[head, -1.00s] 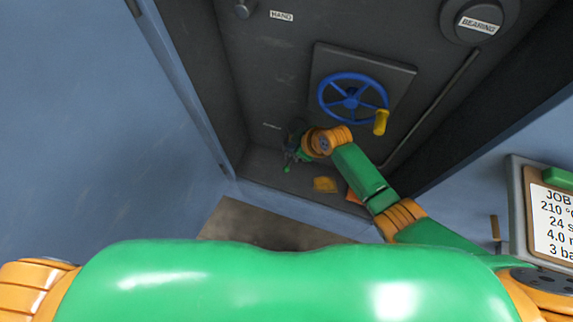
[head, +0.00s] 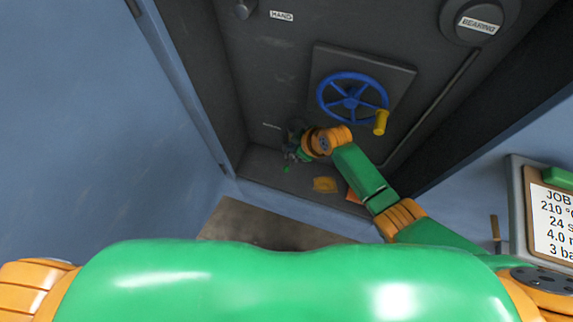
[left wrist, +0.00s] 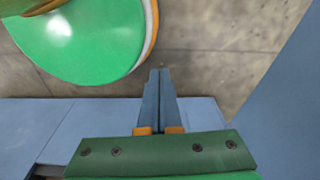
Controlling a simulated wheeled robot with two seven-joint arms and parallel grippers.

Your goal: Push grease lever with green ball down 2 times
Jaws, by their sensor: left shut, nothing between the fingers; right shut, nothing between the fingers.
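The green ball (head: 286,168) of the grease lever shows small in the head view, low in the dark press recess. The lever's arm is mostly hidden behind my right gripper. My right gripper (head: 292,154) is shut and empty, just above the green ball in the picture. I cannot tell whether it touches the lever. My left gripper (left wrist: 160,72) shows in the left wrist view, shut and empty, with its fingers together over the grey floor.
A blue handwheel (head: 352,99) with a yellow handle (head: 381,122) is above my right wrist. An orange-yellow piece (head: 325,185) lies on the recess floor. A BEARING knob (head: 480,20) is at upper right, and a job board (head: 553,215) hangs at right.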

